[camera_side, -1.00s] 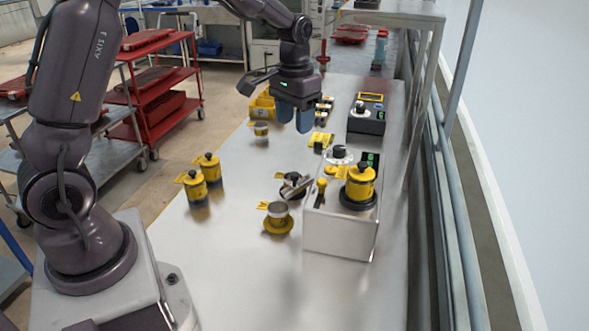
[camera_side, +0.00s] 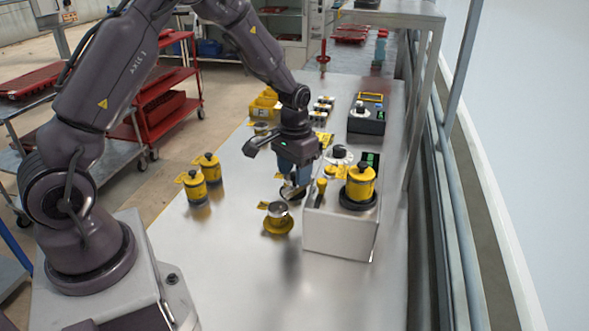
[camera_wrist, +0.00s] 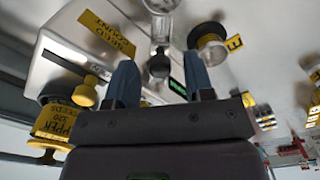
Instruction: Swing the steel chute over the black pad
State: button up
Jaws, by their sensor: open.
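The steel chute (camera_side: 287,191) sticks out beside the box-shaped seeder, partly hidden by my gripper in the side view. The black pad (camera_wrist: 211,59) lies to the right of the chute, beside a yellow tag.
The seeder box (camera_side: 337,232) carries a yellow hopper (camera_side: 361,184), a dial and a yellow-topped lever (camera_side: 321,188), close to the right of my gripper. Two yellow canisters (camera_side: 194,187) stand to the left. A black instrument (camera_side: 366,119) stands behind. The front tabletop is clear.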

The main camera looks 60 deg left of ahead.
jog(key=shift+c, duration=0.2)
grip_shut()
jog(key=w+a+m, duration=0.4)
jog(key=m, duration=1.3)
jog(key=shift+w+a, duration=0.3)
jog(key=shift+w, duration=0.1)
dwell(0.4)
jog(key=shift+o, duration=0.2)
grip_release()
